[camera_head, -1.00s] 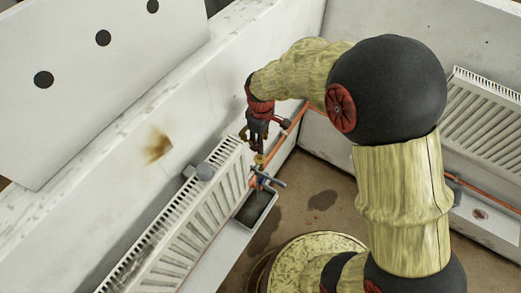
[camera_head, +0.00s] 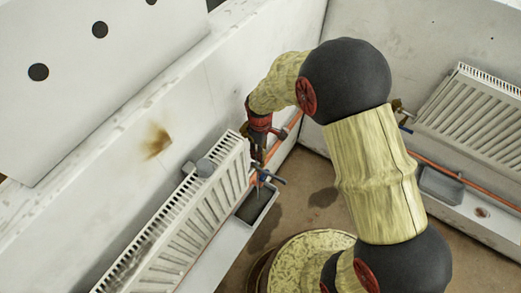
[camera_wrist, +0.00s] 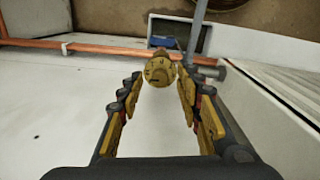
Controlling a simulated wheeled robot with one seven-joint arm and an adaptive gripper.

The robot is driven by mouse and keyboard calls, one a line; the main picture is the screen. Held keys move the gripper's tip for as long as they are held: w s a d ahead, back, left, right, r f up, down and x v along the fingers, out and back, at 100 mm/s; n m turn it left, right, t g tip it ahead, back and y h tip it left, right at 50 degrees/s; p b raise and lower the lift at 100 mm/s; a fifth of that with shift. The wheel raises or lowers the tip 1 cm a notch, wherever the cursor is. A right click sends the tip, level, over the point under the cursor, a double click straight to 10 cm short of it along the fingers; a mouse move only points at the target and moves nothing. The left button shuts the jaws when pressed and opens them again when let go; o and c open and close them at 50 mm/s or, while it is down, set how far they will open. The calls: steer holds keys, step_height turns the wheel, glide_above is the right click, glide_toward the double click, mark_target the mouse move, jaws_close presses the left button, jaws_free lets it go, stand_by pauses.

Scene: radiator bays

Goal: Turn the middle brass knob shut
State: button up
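A round brass knob (camera_wrist: 159,71) with dark marks on its face shows in the wrist view, just beyond and between my fingertips. My gripper (camera_wrist: 161,75) is open, one finger on each side; a narrow gap seems to show beside the knob, and I cannot tell whether either finger touches it.
A grey tray (camera_head: 246,219) sits below the valve. A copper pipe (camera_wrist: 100,47) runs along the wall. A second radiator (camera_head: 475,120) with its own valve (camera_head: 402,112) and a grey tray (camera_head: 440,187) stands at the right. Open floor lies between.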

steer(key=c, duration=0.3)
jaws_close()
stand_by(0.3)
